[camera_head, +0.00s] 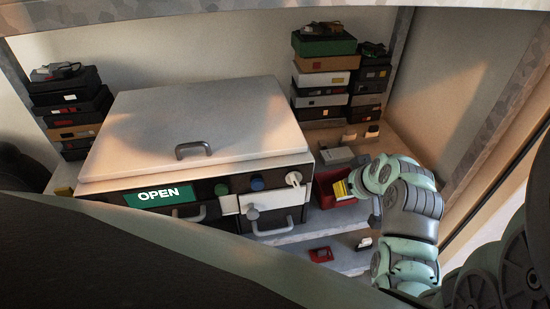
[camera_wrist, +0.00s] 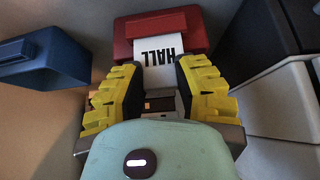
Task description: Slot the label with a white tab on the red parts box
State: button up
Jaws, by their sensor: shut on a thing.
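My gripper (camera_wrist: 158,75) has yellow ribbed fingers. They are shut on a white label that reads HALL (camera_wrist: 160,60), upside down in the wrist view. The label's far end lies against the front of the red parts box (camera_wrist: 190,27) in that view; I cannot tell whether it touches the box or sits in a slot. The fingers and palm hide its near part. In the head view the red box (camera_head: 325,190) stands right of the white-lidded case, and the yellow fingers (camera_head: 343,189) are at its right side. The label is not clear there.
A blue bin (camera_wrist: 45,58) is at the left in the wrist view. The white-lidded case (camera_head: 215,125) with an OPEN sign fills the middle of the head view. Small items, one red (camera_head: 321,254) and one with a white tab (camera_head: 364,242), lie on the lower shelf. Stacked boxes (camera_head: 325,75) stand behind.

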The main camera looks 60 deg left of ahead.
jog(key=shift+f, duration=0.45)
jog(key=o, duration=0.9)
jog(key=shift+v, duration=3.75)
jog(key=shift+w, duration=0.1)
